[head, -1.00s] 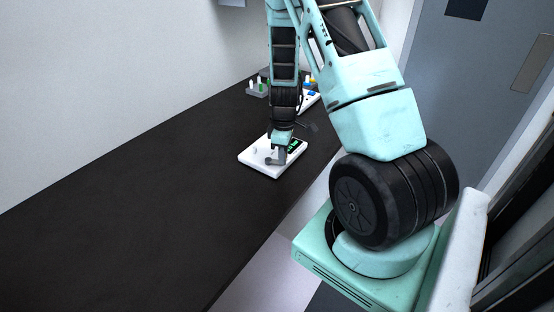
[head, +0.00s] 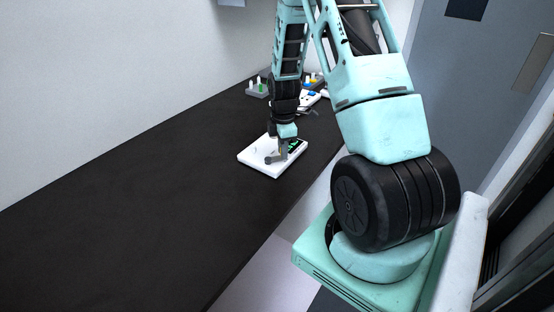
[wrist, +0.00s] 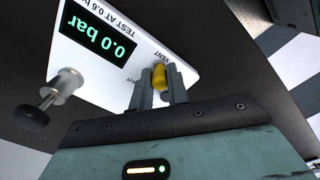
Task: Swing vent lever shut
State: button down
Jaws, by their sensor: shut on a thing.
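A white cell processor (head: 258,168) lies on the dark bench in the head view. In the wrist view its white face (wrist: 185,50) carries a green display (wrist: 100,32) reading 0.0 bar and a printed "VENT" label. The yellow vent lever (wrist: 159,75) sits beside that label. My gripper (wrist: 157,82) is shut on the lever, with one grey finger on each side of it; the fingers hide part of it. My gripper also shows in the head view (head: 283,155) over the device, where the lever is too small to make out well.
Several small parts on a grey block (head: 257,89) and another white device (head: 311,98) stand farther back. The near bench is clear.

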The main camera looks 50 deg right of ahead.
jog(key=shift+w+n, duration=0.15)
jog(key=shift+n, duration=0.25)
jog(key=shift+d, duration=0.1)
jog(key=n, duration=0.1)
jog(key=w+n+p, duration=0.1)
jog(key=n, duration=0.1)
jog(key=shift+w+d, duration=0.1)
jog(key=shift+d, duration=0.1)
jog(key=shift+w, duration=0.1)
jog(key=shift+n, duration=0.3)
jog(key=shift+w+r+n+p, duration=0.15)
jog(key=shift+w+n+p, duration=0.15)
jog(key=shift+n+p, duration=0.3)
jog(key=shift+w+n+p, duration=0.3)
jog(key=shift+w+n, duration=0.1)
jog(key=shift+n, duration=0.6)
jog(key=c, duration=1.4)
grip_release()
jog(key=shift+o, duration=0.2)
jog(key=shift+d, duration=0.1)
